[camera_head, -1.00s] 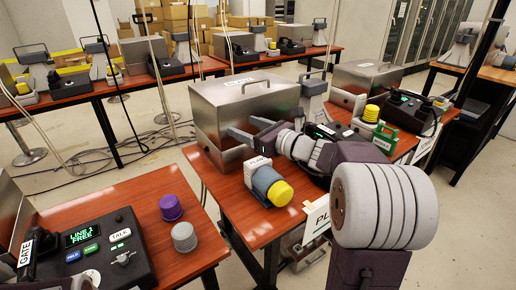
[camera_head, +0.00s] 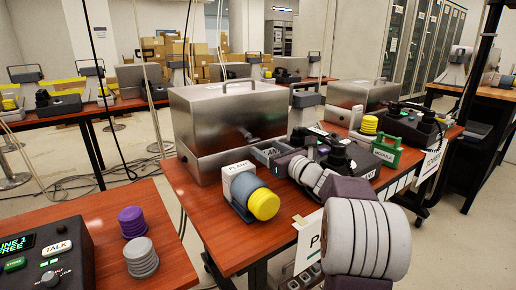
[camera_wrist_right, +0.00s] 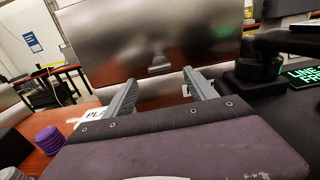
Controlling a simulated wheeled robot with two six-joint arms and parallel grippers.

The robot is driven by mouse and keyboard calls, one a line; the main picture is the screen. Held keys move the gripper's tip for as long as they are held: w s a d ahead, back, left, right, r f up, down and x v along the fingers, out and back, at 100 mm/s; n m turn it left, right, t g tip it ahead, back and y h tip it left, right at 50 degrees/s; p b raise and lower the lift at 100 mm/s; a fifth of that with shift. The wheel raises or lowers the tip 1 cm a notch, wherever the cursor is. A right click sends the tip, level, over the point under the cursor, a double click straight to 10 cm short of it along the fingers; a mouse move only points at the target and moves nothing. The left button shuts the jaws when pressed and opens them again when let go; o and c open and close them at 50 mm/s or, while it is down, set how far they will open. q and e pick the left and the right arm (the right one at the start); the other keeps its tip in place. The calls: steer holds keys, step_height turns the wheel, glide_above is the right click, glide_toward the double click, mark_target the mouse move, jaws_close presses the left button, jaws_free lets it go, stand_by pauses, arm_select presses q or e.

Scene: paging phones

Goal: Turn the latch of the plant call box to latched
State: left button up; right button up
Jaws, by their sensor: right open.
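The plant call box, a large silver metal box (camera_head: 215,118) with a top handle, stands shut on the middle red-brown table. In the right wrist view its shiny front (camera_wrist_right: 110,45) fills the upper middle. A small metal latch (camera_wrist_right: 159,66) sits on that front, between my fingers in the picture and beyond them. My right gripper (camera_wrist_right: 158,88) is open and empty, its two grey fingers pointing at the box front. In the head view the right gripper (camera_head: 265,152) is close to the box's lower right. Whether the fingers touch the box I cannot tell. My left gripper is not in view.
A grey-blue unit with a yellow cap (camera_head: 263,204) stands at the front of this table. Purple (camera_head: 132,222) and grey (camera_head: 141,257) knobs stand on the left table.

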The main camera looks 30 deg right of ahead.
mark_target(255, 142)
steer(key=w, duration=0.5)
steer(key=shift+w+a, duration=0.2)
